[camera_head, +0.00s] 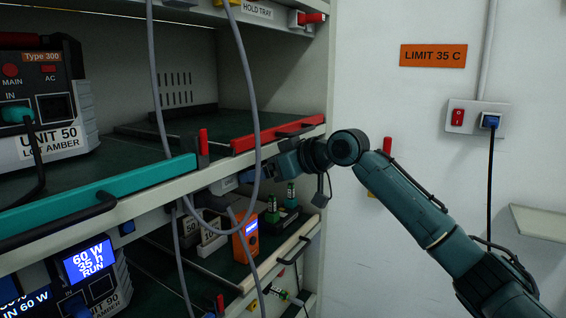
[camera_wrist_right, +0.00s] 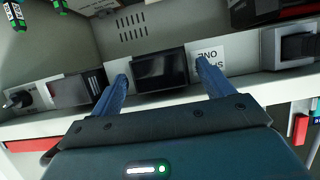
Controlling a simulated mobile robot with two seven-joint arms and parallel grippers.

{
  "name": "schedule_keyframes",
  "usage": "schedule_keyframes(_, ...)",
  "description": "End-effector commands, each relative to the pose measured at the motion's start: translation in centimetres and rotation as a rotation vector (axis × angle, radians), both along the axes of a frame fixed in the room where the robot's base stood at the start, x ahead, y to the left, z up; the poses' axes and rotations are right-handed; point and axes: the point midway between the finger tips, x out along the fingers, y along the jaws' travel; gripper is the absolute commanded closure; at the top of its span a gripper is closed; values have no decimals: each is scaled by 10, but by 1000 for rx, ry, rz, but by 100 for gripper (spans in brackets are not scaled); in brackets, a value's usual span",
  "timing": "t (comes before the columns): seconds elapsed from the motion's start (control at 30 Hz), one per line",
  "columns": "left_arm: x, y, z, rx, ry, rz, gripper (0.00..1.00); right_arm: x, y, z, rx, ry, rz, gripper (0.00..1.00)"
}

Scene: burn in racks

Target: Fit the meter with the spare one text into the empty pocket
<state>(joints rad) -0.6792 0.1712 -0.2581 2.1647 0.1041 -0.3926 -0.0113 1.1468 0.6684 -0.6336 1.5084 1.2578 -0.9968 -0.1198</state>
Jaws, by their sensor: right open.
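In the right wrist view, a dark-screened meter (camera_wrist_right: 160,72) sits in the grey rail, with a white label (camera_wrist_right: 208,54) beside it. The label is upside down and reads like SPARE ONE, partly covered by a finger. My right gripper (camera_wrist_right: 163,76) is open, its blue fingers on either side of the dark screen; whether they touch it I cannot tell. A dark rectangular opening or panel (camera_wrist_right: 72,91) lies to the left; I cannot tell if it is the empty pocket. In the head view my right gripper (camera_head: 252,173) is at the rack front, below the red-edged shelf. My left gripper is out of view.
Grey cables (camera_head: 157,90) hang in front of the rack. An orange meter (camera_head: 245,236) with a lit screen stands on the lower shelf. UNIT 50 (camera_head: 58,138) and UNIT 90 (camera_head: 90,265) stand at left. The red (camera_head: 275,135) and teal (camera_head: 110,190) shelf bars project forward.

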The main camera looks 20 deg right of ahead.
Motion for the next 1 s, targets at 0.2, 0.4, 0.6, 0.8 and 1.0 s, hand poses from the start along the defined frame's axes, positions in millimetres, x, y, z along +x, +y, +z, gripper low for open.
schedule_keyframes(0.2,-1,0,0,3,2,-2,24,9,8,-5,-1,-1,1,20)
schedule_keyframes(0.4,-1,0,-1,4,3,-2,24,10,8,-5,-1,-1,1,20)
schedule_keyframes(0.6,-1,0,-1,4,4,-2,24,10,8,-5,-1,-1,1,31)
schedule_keyframes(0.8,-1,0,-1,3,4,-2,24,9,8,-5,-1,-1,0,48)
schedule_keyframes(1.0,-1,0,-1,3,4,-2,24,9,8,-5,-1,-1,0,64)
